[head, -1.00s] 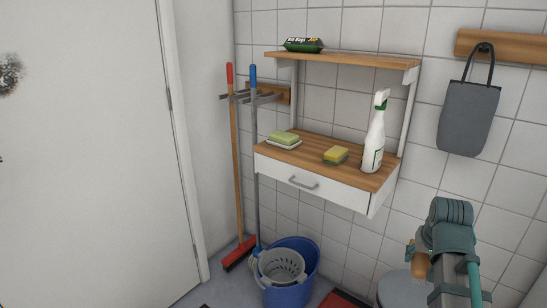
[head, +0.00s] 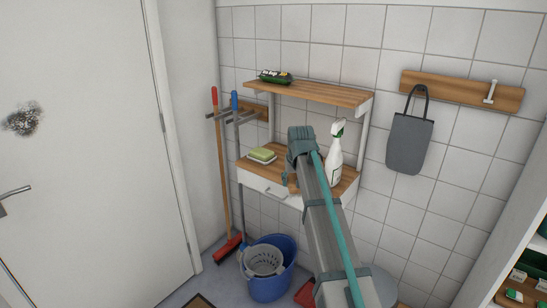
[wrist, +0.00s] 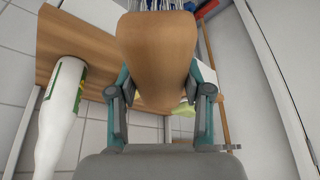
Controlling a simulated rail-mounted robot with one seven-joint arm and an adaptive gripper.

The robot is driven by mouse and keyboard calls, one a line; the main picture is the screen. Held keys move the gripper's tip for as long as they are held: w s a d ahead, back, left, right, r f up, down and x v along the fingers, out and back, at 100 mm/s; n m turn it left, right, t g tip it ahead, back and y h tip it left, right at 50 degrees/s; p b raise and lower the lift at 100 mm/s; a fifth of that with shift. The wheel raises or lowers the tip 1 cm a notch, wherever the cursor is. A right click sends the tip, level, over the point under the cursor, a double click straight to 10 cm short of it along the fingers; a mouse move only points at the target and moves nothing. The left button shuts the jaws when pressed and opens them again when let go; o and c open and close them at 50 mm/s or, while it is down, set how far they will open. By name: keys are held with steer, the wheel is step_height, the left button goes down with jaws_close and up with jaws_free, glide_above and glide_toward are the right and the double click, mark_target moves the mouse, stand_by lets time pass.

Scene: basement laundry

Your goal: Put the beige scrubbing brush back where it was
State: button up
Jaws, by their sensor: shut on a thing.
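The scrubbing brush (wrist: 157,50) fills the upper middle of the wrist view, with a smooth beige wooden back and pale bristles at the top edge. My gripper (wrist: 158,92) is shut on it, one finger at each side. In the head view my arm hides most of the gripper and brush, which are in front of the wooden worktop (head: 349,178). I cannot tell how far they are from its surface. A spray bottle (head: 334,155) stands on the worktop right of my arm; it shows at left in the wrist view (wrist: 62,115).
A green-topped soap on a dish (head: 262,156) sits at the worktop's left. An upper shelf (head: 318,93) holds a dark green pack (head: 275,77). A blue bucket (head: 270,288) with a grey basket stands below, beside a broom and mop. A grey bag (head: 410,145) hangs right.

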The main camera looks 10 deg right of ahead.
steer(key=w+a+r+p, duration=0.1)
steer(key=w+r+p, duration=0.55)
steer(key=w, duration=0.35)
steer(key=w+f+p, duration=0.1)
steer(key=w+f, duration=0.1)
steer(key=w, duration=0.2)
steer(key=w+f+p, duration=0.2)
steer(key=w, duration=0.3)
steer(key=w+d+f+p, duration=0.1)
steer(key=w+f, duration=0.2)
steer(key=w, duration=0.1)
steer(key=shift+w+f, duration=0.1)
steer(key=shift+w, duration=0.3)
steer(key=shift+w+d+f+p, duration=0.1)
steer(key=shift+w+f+p, duration=0.3)
steer(key=shift+f, duration=0.15)
step_height(320, 180, down, 3)
steer(key=shift+w+r+p, duration=0.1)
steer(key=shift+w+p, duration=0.05)
steer(key=shift+p, duration=0.8)
steer(key=shift+f, duration=0.35)
steer(key=shift+f, duration=0.2)
steer(key=o, duration=1)
